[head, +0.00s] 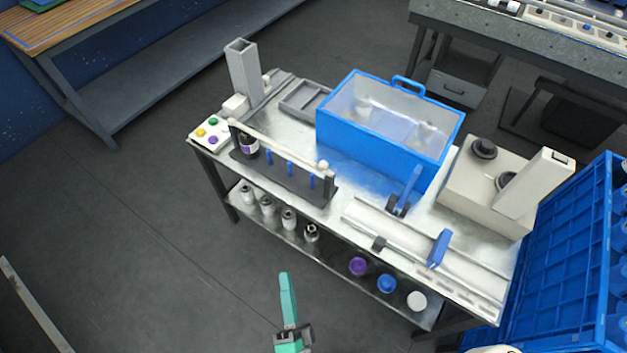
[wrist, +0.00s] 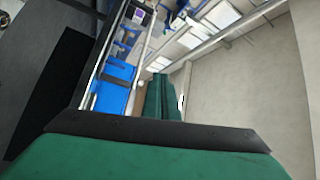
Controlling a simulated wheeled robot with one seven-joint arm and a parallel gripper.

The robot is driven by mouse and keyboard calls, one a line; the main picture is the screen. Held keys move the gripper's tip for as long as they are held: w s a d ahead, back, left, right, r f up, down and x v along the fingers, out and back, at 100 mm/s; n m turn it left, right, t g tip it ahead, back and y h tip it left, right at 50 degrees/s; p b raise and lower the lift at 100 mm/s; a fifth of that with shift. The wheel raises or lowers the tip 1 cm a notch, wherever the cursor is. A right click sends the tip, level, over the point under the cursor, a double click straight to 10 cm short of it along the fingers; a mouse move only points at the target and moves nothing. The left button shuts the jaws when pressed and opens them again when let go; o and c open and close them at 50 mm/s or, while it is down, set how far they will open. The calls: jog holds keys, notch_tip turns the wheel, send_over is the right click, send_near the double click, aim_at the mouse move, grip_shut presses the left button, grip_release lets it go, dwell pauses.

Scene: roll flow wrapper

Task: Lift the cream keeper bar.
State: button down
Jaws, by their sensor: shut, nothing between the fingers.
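The cream keeper bar (head: 280,145) lies across the top of a dark rack (head: 262,172) at the front left of the metal workbench, with a rounded knob at its right end. Blue pegs and a dark jar with a purple label (head: 248,146) stand below it. My teal gripper (head: 285,279) is in front of the bench at the lower middle, well apart from the bar. It looks shut and empty. In the wrist view its green fingers (wrist: 163,100) show, but I cannot clearly make out the bar there.
A rail with blue parts (head: 425,255) and a beige machine (head: 485,190) are to the right. A button box (head: 210,133) is at the left corner. Bottles and capped jars fill the lower shelf. The floor at left is clear.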

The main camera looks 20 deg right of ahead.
jog(key=w+d+f+m+g+h, duration=0.2)
jog(key=w+d+m+g+h, duration=0.15)
jog(key=w+m, duration=0.5)
jog(key=w+d+f+m+g+h, duration=0.25)
jog(key=w+m+h, duration=0.25)
jog(key=m, duration=0.7)
jog(key=w+d+f+m+g+h, duration=0.2)
jog(key=w+d+m+h, duration=0.2)
jog(key=w+m, duration=0.45)
jog(key=shift+m, duration=0.9)
jog(key=x, duration=0.3)
jog(key=s+x, duration=0.1)
jog(key=x, duration=0.2)
jog(key=d+x, duration=0.1)
jog(key=x, duration=0.2)
jog(key=shift+s+d+r, duration=0.15)
jog(key=shift+s, duration=0.15)
notch_tip(320, 180, up, 3)
jog(key=shift+s+f, duration=0.1)
jog(key=shift+f, duration=0.15)
jog(key=shift+r, duration=0.7)
jog(key=shift+r, duration=0.1)
